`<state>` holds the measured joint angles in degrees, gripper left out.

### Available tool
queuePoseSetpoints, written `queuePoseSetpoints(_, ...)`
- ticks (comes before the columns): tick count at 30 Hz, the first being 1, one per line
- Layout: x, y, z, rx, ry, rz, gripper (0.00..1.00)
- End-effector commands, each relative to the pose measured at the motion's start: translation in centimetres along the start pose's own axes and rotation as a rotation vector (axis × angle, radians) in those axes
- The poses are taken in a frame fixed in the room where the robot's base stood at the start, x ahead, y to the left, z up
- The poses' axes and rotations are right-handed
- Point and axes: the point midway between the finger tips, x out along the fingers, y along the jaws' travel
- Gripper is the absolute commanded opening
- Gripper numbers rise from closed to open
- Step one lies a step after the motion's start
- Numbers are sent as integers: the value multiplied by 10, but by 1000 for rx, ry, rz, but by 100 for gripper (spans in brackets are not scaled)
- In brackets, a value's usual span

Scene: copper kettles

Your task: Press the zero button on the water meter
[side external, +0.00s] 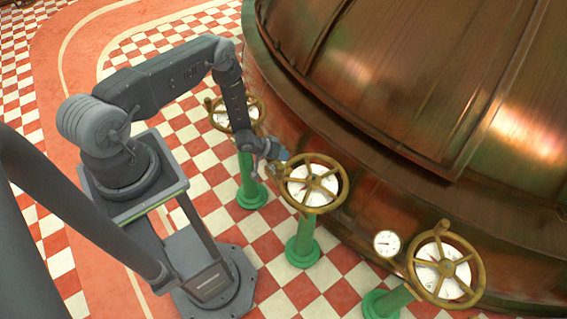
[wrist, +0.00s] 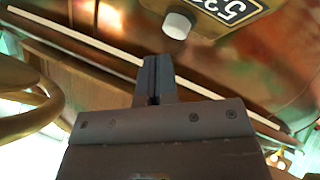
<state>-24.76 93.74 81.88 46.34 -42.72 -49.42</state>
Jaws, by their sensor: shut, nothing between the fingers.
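In the wrist view, a dark plate (wrist: 232,10) with a yellow border and white digits sits at the top edge, partly cut off. It looks like the water meter's display. In the side view my gripper (side external: 280,155) is beside the middle handwheel, near the kettle wall. The meter and button cannot be made out there.
The middle brass handwheel (side external: 314,182) on a green post is close to my gripper; another handwheel (side external: 447,262) is at the right and one (side external: 236,112) behind. A small round gauge (side external: 387,243) and the copper kettle (side external: 400,90) stand at the right. A pale rod (wrist: 85,40) crosses the wrist view.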

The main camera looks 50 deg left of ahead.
Motion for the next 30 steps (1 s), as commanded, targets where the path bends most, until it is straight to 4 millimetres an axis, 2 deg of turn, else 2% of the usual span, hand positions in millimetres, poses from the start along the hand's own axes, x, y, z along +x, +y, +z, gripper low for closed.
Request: queuePoseSetpoints(30,6,-4,4,0,0,0,0)
